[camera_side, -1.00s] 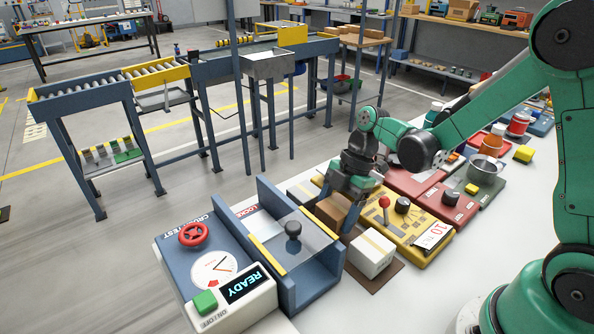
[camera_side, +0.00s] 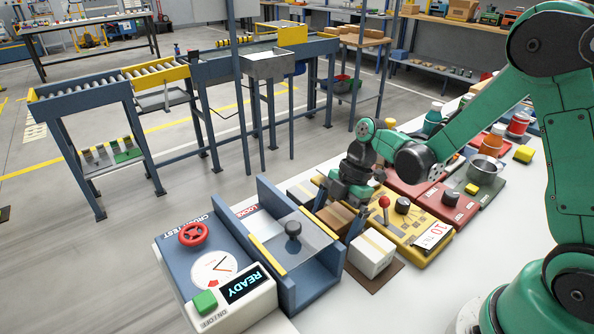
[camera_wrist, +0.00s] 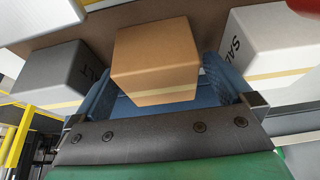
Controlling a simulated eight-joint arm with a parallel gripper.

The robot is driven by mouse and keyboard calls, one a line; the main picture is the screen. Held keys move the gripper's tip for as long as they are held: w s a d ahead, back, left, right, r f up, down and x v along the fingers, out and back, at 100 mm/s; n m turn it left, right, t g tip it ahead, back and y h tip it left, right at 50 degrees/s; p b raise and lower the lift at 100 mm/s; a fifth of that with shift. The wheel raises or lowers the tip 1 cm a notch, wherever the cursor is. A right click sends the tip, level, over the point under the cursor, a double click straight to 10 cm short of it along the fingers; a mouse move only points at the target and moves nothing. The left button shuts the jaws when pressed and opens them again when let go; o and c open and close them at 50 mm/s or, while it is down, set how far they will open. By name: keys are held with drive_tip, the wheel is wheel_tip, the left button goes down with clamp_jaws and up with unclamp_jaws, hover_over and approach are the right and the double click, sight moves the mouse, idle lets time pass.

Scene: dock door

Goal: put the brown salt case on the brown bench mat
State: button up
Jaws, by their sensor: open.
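The brown salt case (camera_wrist: 155,62) is a plain cardboard-coloured box with a pale tape band, centred between my fingers in the wrist view. In the side view the case (camera_side: 335,216) is partly hidden by my gripper. My gripper (camera_side: 340,210) is open and low over it, one finger on each side. Whether the fingers touch it, I cannot tell. A brown mat (camera_side: 389,281) shows at the edge of the white case; a brown surface (camera_wrist: 122,18) also runs behind the cases in the wrist view. I cannot tell if this is all one mat.
A white case (camera_side: 371,250) marked with salt lettering stands close on one side, and a grey case (camera_wrist: 50,72) on the other. A yellow panel with a red lever (camera_side: 384,202) lies beside them. A blue crush-test machine (camera_side: 236,262) stands at the front left.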

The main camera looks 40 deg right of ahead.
drive_tip(key=v, duration=1.1)
drive_tip(key=s+a+r+m+t+h, duration=0.1)
drive_tip(key=s+m+t+h, duration=0.1)
drive_tip(key=m, duration=0.7)
drive_tip(key=s+a+r+m+t+h, duration=0.1)
drive_tip(key=s+a+m+t+h, duration=0.1)
drive_tip(key=m+t, duration=0.3)
drive_tip(key=m, duration=0.4)
drive_tip(key=shift+s+r, duration=0.15)
drive_tip(key=shift+s, duration=0.25)
